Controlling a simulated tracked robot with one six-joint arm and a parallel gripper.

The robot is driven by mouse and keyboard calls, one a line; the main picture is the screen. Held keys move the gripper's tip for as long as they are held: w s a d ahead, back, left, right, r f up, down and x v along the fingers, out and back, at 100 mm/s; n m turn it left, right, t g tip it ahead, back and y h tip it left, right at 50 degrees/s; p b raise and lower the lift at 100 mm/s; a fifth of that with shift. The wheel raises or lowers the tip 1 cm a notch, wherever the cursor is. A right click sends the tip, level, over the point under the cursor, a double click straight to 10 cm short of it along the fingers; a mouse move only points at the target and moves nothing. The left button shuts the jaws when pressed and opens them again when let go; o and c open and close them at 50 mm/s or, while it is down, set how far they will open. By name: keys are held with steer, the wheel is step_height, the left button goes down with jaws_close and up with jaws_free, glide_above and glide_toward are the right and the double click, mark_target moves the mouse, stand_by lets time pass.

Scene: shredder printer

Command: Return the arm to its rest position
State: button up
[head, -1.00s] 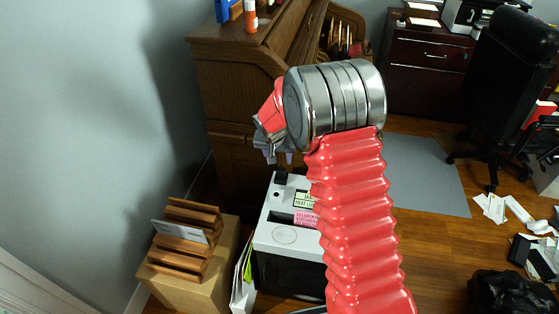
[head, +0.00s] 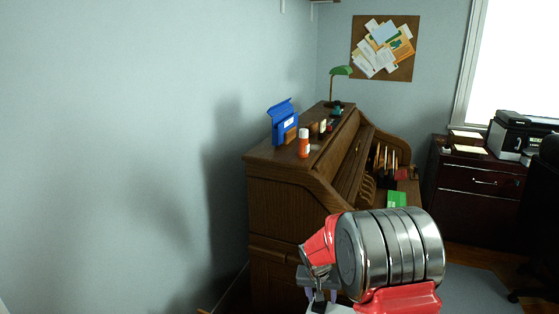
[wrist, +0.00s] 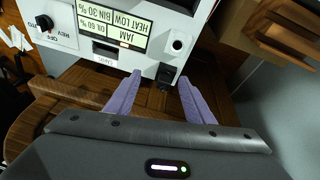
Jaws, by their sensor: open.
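My arm shows at the lower right of the head view as a ribbed metal drum with red parts. My gripper (head: 321,297) hangs from its left end, in front of the roll-top desk (head: 275,210). In the wrist view the two pale purple fingers of my gripper (wrist: 160,77) are spread apart with nothing between them. The fingertips point at the white shredder (wrist: 150,48), which has a dial, a black switch and labels about jam, oil, heat and bin. I cannot tell whether the fingertips touch it. The rest of my arm is below the head picture.
On the desk stand a blue box (head: 283,122), an orange bottle (head: 303,143) and a green lamp (head: 341,71). A printer (head: 515,133) sits on a dark cabinet at the right. A wooden rack (wrist: 285,33) is at the wrist view's upper right. The left wall is bare.

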steer(key=s+d+r+n+t+y, duration=0.1)
steer(key=s+r, duration=1.2)
steer(key=s, duration=0.5)
steer(key=s+r+n+t, duration=0.1)
steer(key=s+r, duration=1.3)
steer(key=s, duration=0.3)
steer(key=shift+s+d+r+n+t+y, duration=0.25)
steer(key=shift+s+d+n+t+y, duration=0.1)
steer(key=shift+s+n+t+y, duration=0.05)
